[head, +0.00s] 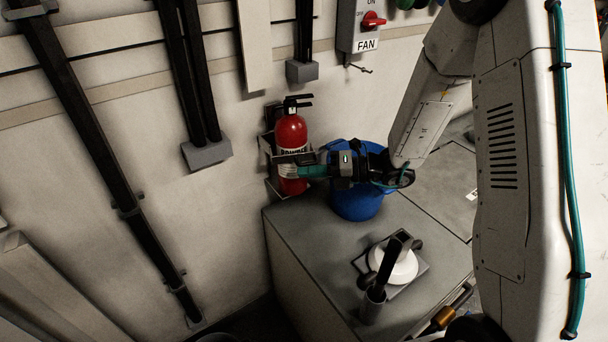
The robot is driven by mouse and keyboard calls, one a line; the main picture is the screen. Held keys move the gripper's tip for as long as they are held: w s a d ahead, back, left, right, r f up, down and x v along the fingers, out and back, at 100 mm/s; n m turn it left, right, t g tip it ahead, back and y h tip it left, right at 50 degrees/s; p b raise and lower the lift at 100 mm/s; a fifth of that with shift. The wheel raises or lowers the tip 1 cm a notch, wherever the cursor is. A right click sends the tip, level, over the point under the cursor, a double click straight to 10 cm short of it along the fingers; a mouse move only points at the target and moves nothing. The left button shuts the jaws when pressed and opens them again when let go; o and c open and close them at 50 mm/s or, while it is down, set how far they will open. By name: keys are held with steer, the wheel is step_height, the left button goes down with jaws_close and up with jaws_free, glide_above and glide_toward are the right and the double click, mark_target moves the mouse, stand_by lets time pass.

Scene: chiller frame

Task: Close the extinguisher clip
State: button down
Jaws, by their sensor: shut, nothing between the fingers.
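A red fire extinguisher (291,133) with a black top stands upright in a wall bracket (271,182) at the picture's middle. A grey clip band (297,157) crosses the front of the extinguisher. My gripper (288,171) reaches in from the right, with its teal fingers shut and empty at the extinguisher's lower front. The fingertips overlap the extinguisher in the picture, just below the band; I cannot tell whether they touch it. The gripper hides part of the band's right end, so I cannot tell whether the clip is latched.
A blue drum (356,203) stands behind my gripper on the grey cabinet top (300,225). A white round item (399,266) and a dark upright handle (388,262) are nearer. Above is the FAN switch box (361,27). Dark pipes (95,150) run down the left wall.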

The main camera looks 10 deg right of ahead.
mark_target(317, 160)
steer(key=w+d+n+g, duration=0.1)
steer(key=w+g, duration=0.1)
steer(key=w+d+n+g, duration=0.1)
steer(key=w+d+g, duration=0.1)
steer(key=shift+n+y, duration=0.3)
steer(key=shift+n, duration=0.1)
steer(key=s+f, duration=0.2)
steer(key=s, duration=0.2)
steer(key=w+d+r, duration=0.1)
steer(key=d, duration=0.8)
steer(key=shift+r, duration=0.3)
steer(key=shift+w, duration=0.1)
